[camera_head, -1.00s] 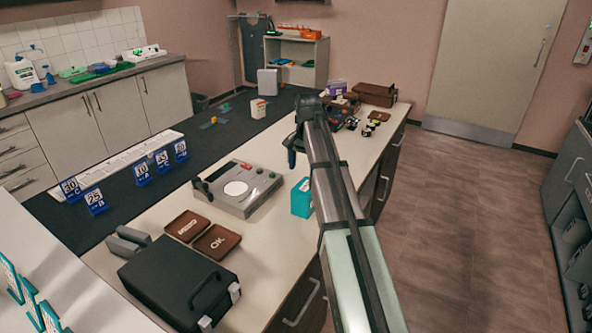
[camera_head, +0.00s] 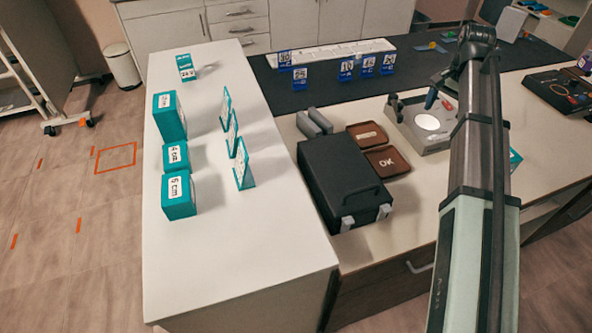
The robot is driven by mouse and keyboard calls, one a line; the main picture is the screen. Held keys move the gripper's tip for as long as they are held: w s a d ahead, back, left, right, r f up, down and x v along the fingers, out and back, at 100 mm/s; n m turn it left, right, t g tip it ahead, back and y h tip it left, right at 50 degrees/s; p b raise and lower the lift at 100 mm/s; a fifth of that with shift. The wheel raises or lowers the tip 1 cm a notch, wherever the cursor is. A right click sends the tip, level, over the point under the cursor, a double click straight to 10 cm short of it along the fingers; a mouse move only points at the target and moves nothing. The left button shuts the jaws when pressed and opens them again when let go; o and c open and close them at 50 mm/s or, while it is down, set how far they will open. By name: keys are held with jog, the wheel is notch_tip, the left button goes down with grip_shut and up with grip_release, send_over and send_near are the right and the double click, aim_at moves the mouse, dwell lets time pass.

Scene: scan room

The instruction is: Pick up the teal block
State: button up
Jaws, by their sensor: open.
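A teal block (camera_head: 515,159) stands on the pale bench top, mostly hidden behind my arm; only a corner shows at the arm's right edge. Three more teal blocks stand on the white counter at left: a tall one (camera_head: 169,116), a smaller one marked 4 cm (camera_head: 175,157) and one marked 5 cm (camera_head: 180,195). My gripper (camera_head: 432,98) hangs from the arm's far end above the grey device, apart from all the teal blocks. It is open, with no object visible in it; its fingers are small and partly unclear.
Teal upright cards (camera_head: 243,165) stand on the white counter. A black case (camera_head: 342,180), brown trays (camera_head: 387,161) and the grey device (camera_head: 420,128) occupy the bench left of my arm. Blue number cards (camera_head: 346,70) line the dark mat. The white counter's front is clear.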

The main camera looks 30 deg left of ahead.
jog(key=s+a+r+n, duration=0.1)
jog(key=s+a+n, duration=0.15)
jog(key=a, duration=0.65)
jog(key=s+a+n, duration=0.1)
jog(key=s+a, duration=0.3)
jog(key=a, duration=0.5)
notch_tip(320, 180, up, 4)
jog(key=n, duration=1.1)
send_over(175, 187)
jog(key=s, duration=0.1)
jog(key=shift+m, duration=0.25)
notch_tip(175, 187, down, 8)
jog(key=shift+w+a+r, duration=0.1)
jog(key=shift+w+f, duration=0.2)
jog(key=shift+f, duration=1.15)
jog(key=shift+w+f, duration=0.2)
jog(key=shift+f, duration=1.15)
jog(key=shift+c, duration=0.5)
jog(key=c, duration=1.3)
